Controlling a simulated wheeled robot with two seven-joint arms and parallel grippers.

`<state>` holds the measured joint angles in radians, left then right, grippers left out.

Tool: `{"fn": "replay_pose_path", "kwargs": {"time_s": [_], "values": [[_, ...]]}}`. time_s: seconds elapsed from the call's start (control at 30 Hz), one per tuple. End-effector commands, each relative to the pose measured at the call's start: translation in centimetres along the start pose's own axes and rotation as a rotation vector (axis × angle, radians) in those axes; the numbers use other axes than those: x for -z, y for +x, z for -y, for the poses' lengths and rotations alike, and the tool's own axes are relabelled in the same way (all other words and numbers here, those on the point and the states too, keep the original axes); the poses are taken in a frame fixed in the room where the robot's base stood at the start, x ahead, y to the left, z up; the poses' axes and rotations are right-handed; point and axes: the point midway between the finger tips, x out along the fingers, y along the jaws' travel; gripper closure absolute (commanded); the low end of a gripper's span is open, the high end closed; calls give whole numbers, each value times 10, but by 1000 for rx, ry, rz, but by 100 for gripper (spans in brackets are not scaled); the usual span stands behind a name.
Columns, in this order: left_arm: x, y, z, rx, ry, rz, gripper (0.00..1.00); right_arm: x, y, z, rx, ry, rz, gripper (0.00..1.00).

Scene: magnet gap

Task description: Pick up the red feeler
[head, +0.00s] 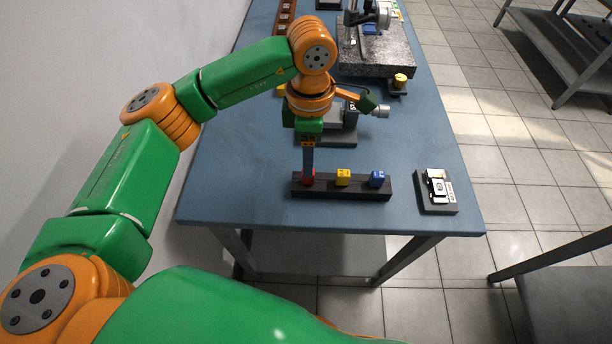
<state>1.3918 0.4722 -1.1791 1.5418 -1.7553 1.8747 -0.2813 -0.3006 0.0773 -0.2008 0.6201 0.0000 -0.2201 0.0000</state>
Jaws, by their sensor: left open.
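A dark rack (360,189) lies near the front edge of the blue table. It holds the red feeler (309,180) at its left end, a yellow feeler (343,177) in the middle and a blue feeler (377,178) at the right. My left gripper (308,172) points down over the red feeler, with its fingertips at the feeler's top. It is open. The fingers partly cover the red feeler, and I cannot tell whether they touch it. My right gripper is not in view.
The blue table (240,185) has free room left of the rack. A grey block with a black and white device (437,187) sits at the right front. Behind the gripper stands a grey fixture (340,127). A granite plate (377,55) with an instrument lies farther back.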

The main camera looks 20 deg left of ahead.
Motion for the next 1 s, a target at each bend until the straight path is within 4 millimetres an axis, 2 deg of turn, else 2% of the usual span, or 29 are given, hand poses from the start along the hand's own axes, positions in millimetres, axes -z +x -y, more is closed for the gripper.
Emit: {"fn": "replay_pose_path", "kwargs": {"time_s": [0.17,0.3,0.5,0.53,0.57,0.73,0.77,1.0], "values": [[-1,28,8,10,2,0,40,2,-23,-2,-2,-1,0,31],[-2,51,7,8,1,3,40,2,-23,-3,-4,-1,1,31],[-2,55,6,6,1,5,40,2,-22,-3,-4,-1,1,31],[-2,55,6,6,1,5,43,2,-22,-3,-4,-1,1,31],[-2,55,6,6,1,5,51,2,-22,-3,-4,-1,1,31],[-2,55,6,6,1,5,97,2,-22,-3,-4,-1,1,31],[-2,55,6,6,1,5,100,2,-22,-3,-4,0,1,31],[-2,55,6,7,1,5,100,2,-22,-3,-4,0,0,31]]}}
